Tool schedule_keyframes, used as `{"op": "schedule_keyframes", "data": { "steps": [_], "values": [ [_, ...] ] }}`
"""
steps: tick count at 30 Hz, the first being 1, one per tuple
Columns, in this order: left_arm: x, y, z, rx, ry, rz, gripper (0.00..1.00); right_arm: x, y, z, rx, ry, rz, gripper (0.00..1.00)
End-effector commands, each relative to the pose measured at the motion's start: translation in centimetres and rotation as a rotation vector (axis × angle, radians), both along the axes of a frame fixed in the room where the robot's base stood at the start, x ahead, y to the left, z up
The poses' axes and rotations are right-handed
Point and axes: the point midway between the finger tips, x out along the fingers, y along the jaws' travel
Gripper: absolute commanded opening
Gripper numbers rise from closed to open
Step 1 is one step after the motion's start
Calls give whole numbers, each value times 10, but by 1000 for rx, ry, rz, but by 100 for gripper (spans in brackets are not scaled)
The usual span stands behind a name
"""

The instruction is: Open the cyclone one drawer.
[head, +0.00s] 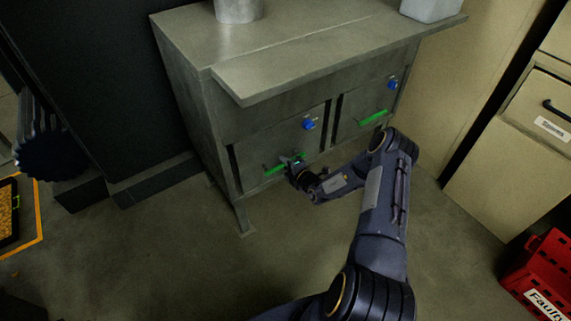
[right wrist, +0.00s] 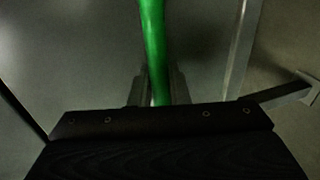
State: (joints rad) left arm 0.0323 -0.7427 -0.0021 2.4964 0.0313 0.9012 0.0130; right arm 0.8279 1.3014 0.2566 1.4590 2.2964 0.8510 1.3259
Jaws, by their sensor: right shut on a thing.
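A grey metal cabinet (head: 185,70) has two drawer fronts, each with a green bar handle and a blue knob. The left drawer (head: 255,150) has a green handle (head: 272,170) and a blue knob (head: 309,124) above it. My right gripper (head: 292,162) is at the right part of this left handle. In the right wrist view the green handle (right wrist: 153,45) runs between the two fingers of the gripper (right wrist: 155,90), which is shut on it. The right drawer has its own green handle (head: 373,118) and blue knob (head: 392,84). No label naming a drawer is readable. My left gripper is not in view.
A protruding metal slab (head: 330,55) overhangs the drawers. A beige cabinet (head: 510,150) and a red box (head: 540,275) stand at the right. A dark ribbed object (head: 50,150) is at the left. The floor before the cabinet is clear apart from my arm.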

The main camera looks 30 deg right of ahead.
Motion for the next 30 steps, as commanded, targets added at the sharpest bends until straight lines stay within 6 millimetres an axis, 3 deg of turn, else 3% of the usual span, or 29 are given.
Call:
{"op": "schedule_keyframes", "data": {
  "steps": [8, 14, 20, 30],
  "values": [
    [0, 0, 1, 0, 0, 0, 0, -1, 0, 0, 0, 1, 0, 0],
    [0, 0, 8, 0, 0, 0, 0, -17, -2, 1, 0, 4, -1, 0],
    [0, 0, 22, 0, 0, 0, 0, -56, -5, 2, 3, 5, -2, 0],
    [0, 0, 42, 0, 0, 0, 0, -149, -12, 1, 4, 5, -3, 0]
  ]
}}
